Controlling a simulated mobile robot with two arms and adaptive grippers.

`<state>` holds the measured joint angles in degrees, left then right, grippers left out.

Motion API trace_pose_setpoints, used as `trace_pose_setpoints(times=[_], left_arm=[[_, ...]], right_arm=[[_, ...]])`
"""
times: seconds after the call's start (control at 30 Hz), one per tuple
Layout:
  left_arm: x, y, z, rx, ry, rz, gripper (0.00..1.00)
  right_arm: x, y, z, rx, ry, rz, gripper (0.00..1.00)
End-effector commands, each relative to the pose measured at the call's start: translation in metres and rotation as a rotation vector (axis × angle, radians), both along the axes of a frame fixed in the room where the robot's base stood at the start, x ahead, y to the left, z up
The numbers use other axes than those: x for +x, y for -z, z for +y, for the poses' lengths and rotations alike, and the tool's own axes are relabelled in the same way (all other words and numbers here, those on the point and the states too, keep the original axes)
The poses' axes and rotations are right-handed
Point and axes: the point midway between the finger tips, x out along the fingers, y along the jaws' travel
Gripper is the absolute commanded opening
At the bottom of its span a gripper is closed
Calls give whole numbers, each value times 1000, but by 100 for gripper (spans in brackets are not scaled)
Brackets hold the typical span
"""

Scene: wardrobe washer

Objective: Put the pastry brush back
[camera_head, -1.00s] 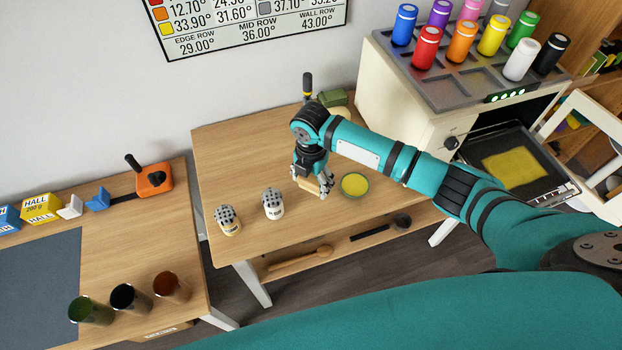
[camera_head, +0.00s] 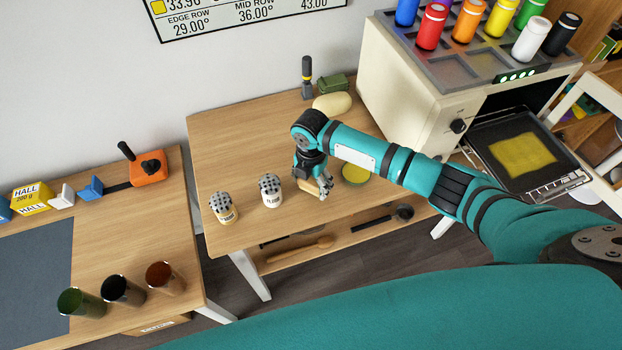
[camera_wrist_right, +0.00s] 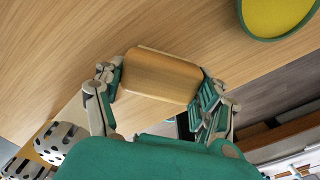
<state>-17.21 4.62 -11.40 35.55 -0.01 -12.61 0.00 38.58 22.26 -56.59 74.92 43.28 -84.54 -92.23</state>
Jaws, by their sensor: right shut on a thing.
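My right gripper (camera_head: 318,184) is shut on a smooth wooden piece (camera_wrist_right: 160,75), which looks like the pastry brush's handle. In the head view the piece (camera_head: 308,187) shows just beside the fingers, low over the front part of the middle table. In the right wrist view it lies across between the two fingers (camera_wrist_right: 160,90); no bristles show, and I cannot tell whether it touches the table. A green-rimmed bowl with yellow content (camera_head: 356,173) stands just right of the gripper. My left gripper is not in view.
Two shakers (camera_head: 223,207) (camera_head: 270,190) stand left of the gripper. The table (camera_head: 225,140) is bare behind them. A lower shelf (camera_head: 285,258) holds a wooden spoon and dark tools. At right is an oven (camera_head: 405,85) with jars on top and its tray (camera_head: 525,150) out.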

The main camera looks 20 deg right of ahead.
Motion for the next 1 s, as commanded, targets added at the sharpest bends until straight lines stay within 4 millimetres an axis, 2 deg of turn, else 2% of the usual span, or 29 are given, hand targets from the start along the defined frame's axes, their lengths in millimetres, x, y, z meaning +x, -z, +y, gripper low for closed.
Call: trace_pose_setpoints(times=[0.83,0.87,1.0], left_arm=[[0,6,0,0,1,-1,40],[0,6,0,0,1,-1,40],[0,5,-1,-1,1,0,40]], right_arm=[[0,11,0,0,1,0,39],[0,11,0,0,1,0,72],[0,10,0,0,1,0,90]])
